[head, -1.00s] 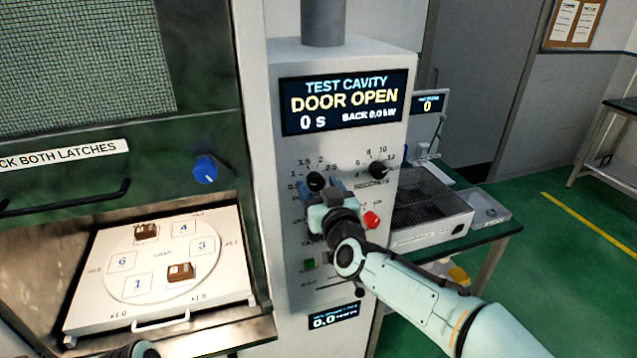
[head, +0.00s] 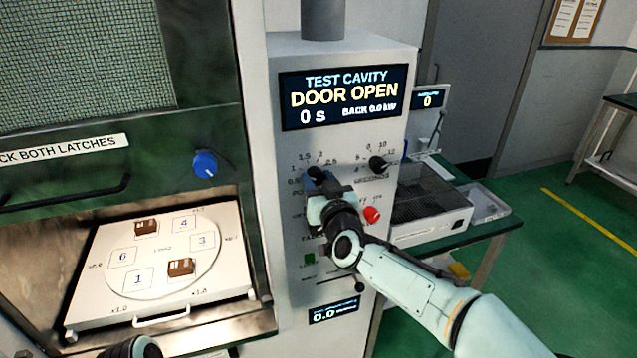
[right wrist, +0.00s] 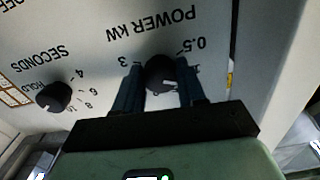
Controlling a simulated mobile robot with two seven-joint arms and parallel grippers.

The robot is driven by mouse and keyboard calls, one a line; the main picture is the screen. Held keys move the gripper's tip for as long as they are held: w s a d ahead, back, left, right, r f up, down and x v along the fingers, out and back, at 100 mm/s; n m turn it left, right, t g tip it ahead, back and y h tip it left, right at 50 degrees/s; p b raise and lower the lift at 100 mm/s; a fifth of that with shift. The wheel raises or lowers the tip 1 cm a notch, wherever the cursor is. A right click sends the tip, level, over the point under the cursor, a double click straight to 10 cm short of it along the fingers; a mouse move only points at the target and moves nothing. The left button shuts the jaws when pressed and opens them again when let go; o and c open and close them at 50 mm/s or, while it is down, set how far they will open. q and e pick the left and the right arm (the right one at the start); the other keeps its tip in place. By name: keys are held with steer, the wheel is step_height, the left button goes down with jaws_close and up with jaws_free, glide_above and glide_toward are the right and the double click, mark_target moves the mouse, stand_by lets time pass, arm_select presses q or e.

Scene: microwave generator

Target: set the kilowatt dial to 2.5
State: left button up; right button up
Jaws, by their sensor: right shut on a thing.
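The kilowatt dial (head: 316,174) is a dark knob on the upper left of the grey control panel, with its scale around it. In the right wrist view the dial (right wrist: 160,74) sits under the upside-down words "POWER KW". My right gripper (right wrist: 160,88) is shut on it, one dark finger on each side. A white mark on the knob points toward the lower right of that view. The numbers 3 and 0.5 show beside the fingers; the gripper hides most of the others, so I cannot read the exact setting. My left gripper's fingers are not in view.
The seconds dial (head: 378,166) is right of the kilowatt dial, and a red button (head: 372,214) is below. The display (head: 343,97) reads "DOOR OPEN", 0 s. The open cavity holds a white tray (head: 84,312) with two brown blocks. A bench stands behind at right.

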steer(key=m+b, duration=0.1)
steer(key=m, duration=0.4)
steer(key=shift+m+b, duration=0.4)
steer(key=m+b, duration=0.1)
steer(key=m, duration=0.5)
steer(key=m+b, duration=0.1)
steer(key=m, duration=0.3)
steer(key=m+b, duration=0.1)
steer(key=m, duration=0.2)
steer(key=shift+r+m, duration=0.1)
steer(key=shift+m, duration=0.2)
steer(key=m, duration=0.3)
steer(key=shift+b, duration=0.4)
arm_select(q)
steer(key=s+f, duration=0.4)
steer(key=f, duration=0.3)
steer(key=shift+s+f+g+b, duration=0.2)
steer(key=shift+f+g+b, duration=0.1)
arm_select(e)
steer(key=shift+r+m, duration=0.1)
steer(key=shift+m, duration=1.6)
